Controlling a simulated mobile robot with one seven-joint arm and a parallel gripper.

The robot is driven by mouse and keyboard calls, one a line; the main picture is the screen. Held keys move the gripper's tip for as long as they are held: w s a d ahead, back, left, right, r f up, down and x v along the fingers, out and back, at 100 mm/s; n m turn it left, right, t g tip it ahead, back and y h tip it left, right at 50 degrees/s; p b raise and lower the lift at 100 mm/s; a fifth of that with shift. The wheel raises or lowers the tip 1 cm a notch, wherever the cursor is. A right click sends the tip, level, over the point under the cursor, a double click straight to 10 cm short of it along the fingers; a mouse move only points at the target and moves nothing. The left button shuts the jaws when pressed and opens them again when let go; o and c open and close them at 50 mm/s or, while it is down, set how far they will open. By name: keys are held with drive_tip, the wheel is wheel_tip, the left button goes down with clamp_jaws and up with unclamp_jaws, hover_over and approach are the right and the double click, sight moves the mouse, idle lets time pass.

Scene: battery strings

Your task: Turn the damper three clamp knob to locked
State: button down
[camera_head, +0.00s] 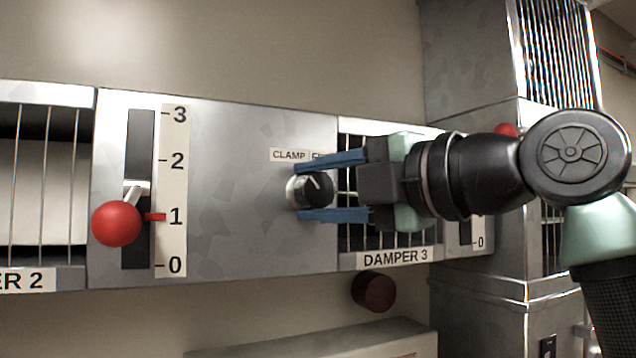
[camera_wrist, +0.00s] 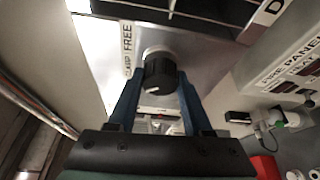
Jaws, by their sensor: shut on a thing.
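A round black clamp knob (camera_head: 317,187) with a silver base and a white pointer line is on the grey panel, just left of the grille labelled DAMPER 3 (camera_head: 395,257). Its pointer line leans to the upper left in the head view. A label (camera_head: 290,155) above it reads CLAMP; the rest is partly hidden by my finger. In the wrist view the label also shows FREE (camera_wrist: 127,38). My gripper (camera_head: 302,190) has its blue fingers above and below the knob, shut on it. In the wrist view the knob (camera_wrist: 160,75) sits between the fingertips.
Left of the knob, a lever with a red ball (camera_head: 116,223) stands by a 0 to 3 scale (camera_head: 172,190), near 1. Another red ball (camera_head: 506,130) shows behind my arm. A dark red round thing (camera_head: 374,291) is below the panel.

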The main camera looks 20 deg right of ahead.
drive_tip(key=shift+n, duration=0.5)
drive_tip(key=shift+c, duration=1.7)
unclamp_jaws()
drive_tip(key=shift+a, duration=0.1)
